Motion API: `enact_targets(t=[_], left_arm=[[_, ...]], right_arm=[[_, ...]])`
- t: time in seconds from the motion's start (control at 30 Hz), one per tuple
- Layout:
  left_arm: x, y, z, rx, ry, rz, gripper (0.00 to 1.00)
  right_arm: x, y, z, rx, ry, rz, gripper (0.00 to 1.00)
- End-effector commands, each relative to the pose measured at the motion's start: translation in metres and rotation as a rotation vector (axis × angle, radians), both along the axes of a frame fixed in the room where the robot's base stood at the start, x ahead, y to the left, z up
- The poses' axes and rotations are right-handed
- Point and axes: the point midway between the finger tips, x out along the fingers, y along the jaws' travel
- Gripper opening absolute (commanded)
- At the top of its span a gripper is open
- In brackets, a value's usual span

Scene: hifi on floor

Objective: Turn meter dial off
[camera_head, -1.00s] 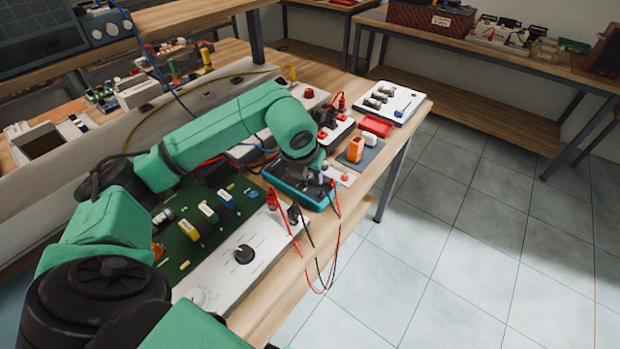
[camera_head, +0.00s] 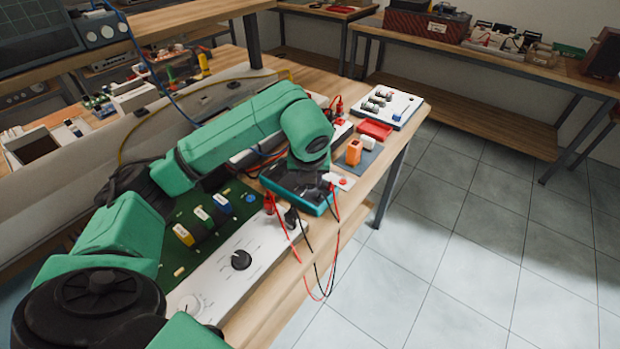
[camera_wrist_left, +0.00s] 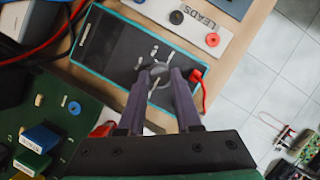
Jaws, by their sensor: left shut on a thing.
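The meter (camera_head: 322,205) is a dark box with a teal rim, lying on the bench below the end of my left arm in the head view. In the left wrist view the meter (camera_wrist_left: 108,45) fills the upper middle. Its round grey dial (camera_wrist_left: 159,96) sits between the fingertips of my left gripper (camera_wrist_left: 162,76). The two purple-grey fingers are shut on the dial, covering part of it. Which setting the dial points to cannot be made out. In the head view the dial and the fingertips are hidden behind my wrist. My right gripper is not in view.
A red lead plug (camera_wrist_left: 196,76) sits close beside the fingers, and red and black leads (camera_head: 318,262) hang over the bench edge. A white panel with a black knob (camera_head: 241,259) and a green board (camera_head: 170,243) lie nearer. The tiled floor at right is clear.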

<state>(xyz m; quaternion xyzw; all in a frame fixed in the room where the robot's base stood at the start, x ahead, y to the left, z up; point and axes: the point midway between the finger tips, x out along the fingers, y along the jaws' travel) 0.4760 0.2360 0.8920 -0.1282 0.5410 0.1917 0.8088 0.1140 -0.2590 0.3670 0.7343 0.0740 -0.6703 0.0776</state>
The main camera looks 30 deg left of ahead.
Motion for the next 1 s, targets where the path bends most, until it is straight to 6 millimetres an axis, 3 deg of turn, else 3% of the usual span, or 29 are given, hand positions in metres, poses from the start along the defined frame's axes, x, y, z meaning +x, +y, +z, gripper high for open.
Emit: enact_targets(t=[0.07,0.1,0.17,0.47,0.63,0.77,0.93,1.0], left_arm=[[0.000,0.000,0.001,0.000,-0.002,0.000,0.00],[0.000,0.000,0.001,0.000,-0.002,0.000,0.40],[0.000,0.000,0.001,0.000,-0.001,0.000,0.63],[0.000,0.000,0.000,0.000,0.000,-0.001,0.63],[-0.004,-0.002,0.012,0.000,-0.003,-0.002,0.63],[-0.012,-0.007,0.037,-0.001,-0.007,-0.004,0.63],[-0.029,-0.016,0.083,-0.001,-0.008,-0.004,0.63],[-0.036,-0.018,0.108,0.003,-0.009,-0.002,0.63]], right_arm=[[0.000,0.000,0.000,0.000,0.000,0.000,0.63],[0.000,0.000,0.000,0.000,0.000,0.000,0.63],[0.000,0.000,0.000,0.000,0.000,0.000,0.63],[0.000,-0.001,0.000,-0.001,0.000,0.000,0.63],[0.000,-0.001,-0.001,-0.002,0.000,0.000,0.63],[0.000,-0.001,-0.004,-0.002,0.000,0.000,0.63],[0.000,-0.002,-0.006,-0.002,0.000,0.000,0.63],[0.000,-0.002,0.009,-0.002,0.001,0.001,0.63]])
